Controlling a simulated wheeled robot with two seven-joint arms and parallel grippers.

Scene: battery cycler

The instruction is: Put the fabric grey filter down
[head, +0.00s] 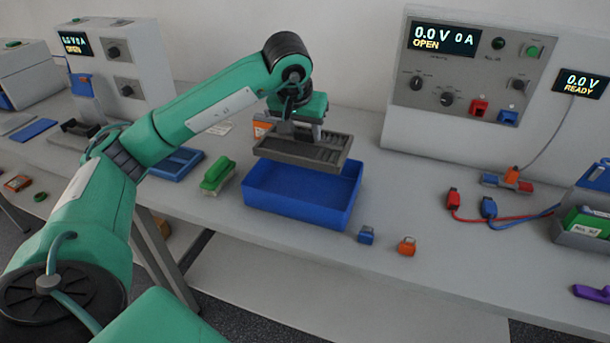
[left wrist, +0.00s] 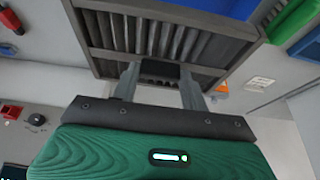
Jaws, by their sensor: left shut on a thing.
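The grey filter (head: 304,147) is a flat, dark grey framed piece with pleated slats inside. My left gripper (head: 295,127) is shut on it at a small block on its near edge in the wrist view. In the head view the filter hangs above the blue bin (head: 285,202), over its back part, and looks roughly level. In the left wrist view the pleats of the filter (left wrist: 190,42) fill the top middle, with the gripper's fingers (left wrist: 160,85) at its edge. My right gripper is not in view.
A cycler panel (head: 470,75) stands behind, with red and blue leads (head: 488,208) in front. The bench front between them is mostly clear.

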